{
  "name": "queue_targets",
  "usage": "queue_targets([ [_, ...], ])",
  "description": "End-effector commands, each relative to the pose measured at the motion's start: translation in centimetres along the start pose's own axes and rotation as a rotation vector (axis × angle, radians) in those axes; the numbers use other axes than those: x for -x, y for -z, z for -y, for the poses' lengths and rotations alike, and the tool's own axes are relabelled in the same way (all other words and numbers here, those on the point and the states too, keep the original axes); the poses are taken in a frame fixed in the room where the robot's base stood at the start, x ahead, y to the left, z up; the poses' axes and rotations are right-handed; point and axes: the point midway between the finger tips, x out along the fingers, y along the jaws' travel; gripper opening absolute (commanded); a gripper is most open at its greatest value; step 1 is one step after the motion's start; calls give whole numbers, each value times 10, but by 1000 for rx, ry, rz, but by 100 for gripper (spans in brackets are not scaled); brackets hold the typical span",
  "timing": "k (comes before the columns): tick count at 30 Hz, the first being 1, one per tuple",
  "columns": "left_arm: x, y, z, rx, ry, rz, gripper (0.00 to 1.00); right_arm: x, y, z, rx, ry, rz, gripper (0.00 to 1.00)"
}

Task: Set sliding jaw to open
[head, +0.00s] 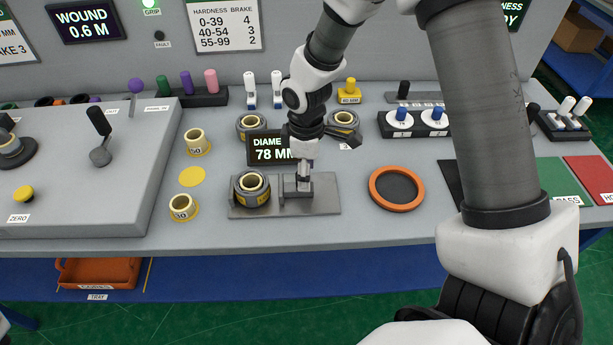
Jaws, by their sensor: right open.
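The measuring fixture is a grey metal plate (325,201) in the middle of the bench. A dark wrapped roll (252,199) with a cream core stands on its left part. The sliding jaw (297,190) is a small grey block with an upright post, just right of the roll, with a narrow gap visible between them. My right gripper (305,157) comes down from above over the jaw's post. It is open, but its fingertips are small and partly hidden, so contact with the post cannot be told. My left gripper is not in view.
A display (268,150) behind the plate reads 78 MM, partly covered by my gripper. Two more rolls (250,123) (344,121) stand behind. Cream cores (183,208) stand at left, an orange ring (397,189) lies at right. The bench front is clear.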

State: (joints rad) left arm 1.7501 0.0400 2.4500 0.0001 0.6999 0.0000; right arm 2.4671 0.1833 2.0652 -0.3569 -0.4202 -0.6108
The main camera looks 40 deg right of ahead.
Motion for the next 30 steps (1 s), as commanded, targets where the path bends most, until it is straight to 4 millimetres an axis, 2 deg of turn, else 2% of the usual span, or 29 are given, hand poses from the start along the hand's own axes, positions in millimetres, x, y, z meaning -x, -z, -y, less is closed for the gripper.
queue_targets([
  [6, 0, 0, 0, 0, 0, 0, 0, 58, -1, -2, -1, -3, -5, 58],
  [9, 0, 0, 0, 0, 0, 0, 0, 78, -1, -2, -1, -2, -4, 58],
  [12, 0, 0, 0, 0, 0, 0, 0, 91, -2, -1, -1, 1, -3, 58],
  [30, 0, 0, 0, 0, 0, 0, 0, 95, -3, -1, -1, 3, -1, 58],
])
